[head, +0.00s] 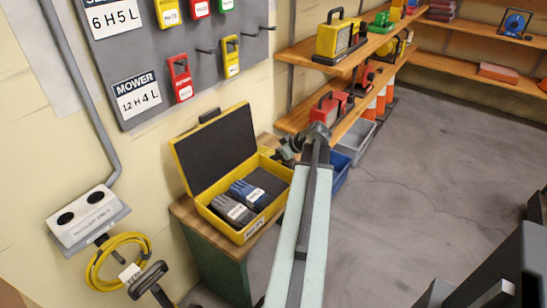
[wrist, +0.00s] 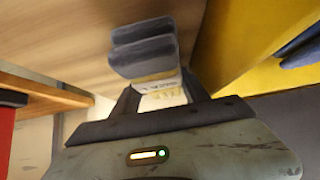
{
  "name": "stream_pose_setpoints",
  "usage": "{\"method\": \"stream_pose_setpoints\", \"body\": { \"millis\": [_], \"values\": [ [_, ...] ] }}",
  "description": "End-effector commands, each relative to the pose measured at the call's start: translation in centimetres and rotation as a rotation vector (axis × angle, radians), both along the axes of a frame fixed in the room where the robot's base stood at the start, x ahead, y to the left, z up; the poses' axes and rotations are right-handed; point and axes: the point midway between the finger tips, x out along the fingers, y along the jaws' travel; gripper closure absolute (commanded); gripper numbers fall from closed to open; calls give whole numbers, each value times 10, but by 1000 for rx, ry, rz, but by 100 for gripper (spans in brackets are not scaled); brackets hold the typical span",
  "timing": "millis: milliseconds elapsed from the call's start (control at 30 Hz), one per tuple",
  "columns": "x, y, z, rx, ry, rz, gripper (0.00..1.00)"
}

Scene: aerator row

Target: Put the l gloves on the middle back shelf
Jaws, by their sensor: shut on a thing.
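My gripper (wrist: 160,94) is shut on a pair of dark grey-blue gloves (wrist: 143,50) with a pale label between the fingers. The label's print is too blurred to read surely. In the head view my gripper is small and partly hidden beside my arm, just behind the right end of an open yellow case (head: 240,237). Grey gloves (head: 233,210) and blue gloves (head: 250,194) lie in the case. The case's yellow wall (wrist: 240,40) shows at the right in the wrist view. Wooden back shelves (head: 480,29) are at the upper right of the head view.
The case stands on a wooden-topped bench (head: 190,212). Side-wall shelves (head: 296,53) hold yellow, green and red equipment. Grey and blue bins (head: 354,143) stand below them. A tool board (head: 150,60) hangs above the case. The concrete floor (head: 410,140) is clear.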

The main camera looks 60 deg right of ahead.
Motion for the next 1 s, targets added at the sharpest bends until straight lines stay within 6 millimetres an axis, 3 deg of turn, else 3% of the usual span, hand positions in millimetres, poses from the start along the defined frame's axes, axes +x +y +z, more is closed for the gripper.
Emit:
{"method": "stream_pose_setpoints", "body": {
  "millis": [367,1000],
  "values": [
    [0,0,45,0,0,0,99],
    [0,0,197,0,0,0,99]
  ]
}}
